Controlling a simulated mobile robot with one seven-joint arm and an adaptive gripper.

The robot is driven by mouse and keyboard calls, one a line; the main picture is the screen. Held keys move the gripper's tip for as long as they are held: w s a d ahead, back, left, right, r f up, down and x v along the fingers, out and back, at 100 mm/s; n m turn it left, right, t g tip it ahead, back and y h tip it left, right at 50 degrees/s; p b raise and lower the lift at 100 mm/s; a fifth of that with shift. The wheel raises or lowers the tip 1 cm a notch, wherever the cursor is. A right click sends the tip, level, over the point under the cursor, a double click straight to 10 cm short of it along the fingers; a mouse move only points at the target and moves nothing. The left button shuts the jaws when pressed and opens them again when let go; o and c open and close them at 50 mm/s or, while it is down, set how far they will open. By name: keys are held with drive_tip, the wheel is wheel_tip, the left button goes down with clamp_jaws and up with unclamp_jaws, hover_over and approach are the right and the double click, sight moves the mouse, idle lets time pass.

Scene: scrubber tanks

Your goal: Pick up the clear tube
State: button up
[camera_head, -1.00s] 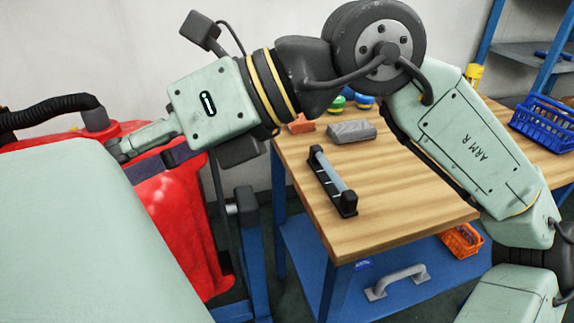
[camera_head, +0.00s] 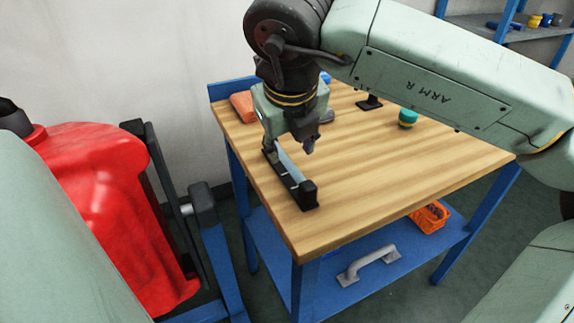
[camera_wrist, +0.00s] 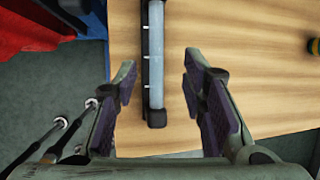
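The clear tube (camera_wrist: 157,60) is a pale bluish cylinder lying in a black holder (camera_wrist: 154,118) with end blocks, near the left edge of the wooden table. In the head view the tube (camera_head: 289,165) is partly hidden behind my gripper (camera_head: 289,148), which points down over its far part. In the wrist view my gripper (camera_wrist: 157,80) is open and empty, with one finger on each side of the tube and holder. The fingers do not visibly touch the tube. The height gap between them is hard to tell.
The wooden table (camera_head: 380,180) is mostly clear to the right. An orange block (camera_head: 242,107) and a green-and-yellow item (camera_head: 407,118) stand farther back. A red tank (camera_head: 110,210) is at the left. The lower blue shelf holds a grey handle (camera_head: 368,266) and an orange basket (camera_head: 430,217).

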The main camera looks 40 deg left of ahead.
sight(288, 160)
drive_tip(key=x, duration=0.3)
drive_tip(key=p+x, duration=0.1)
drive_tip(key=shift+s+a+f, duration=0.1)
drive_tip(key=shift+s+f, duration=0.05)
drive_tip(key=shift+f, duration=0.35)
drive_tip(key=shift+c, duration=0.5)
clamp_jaws()
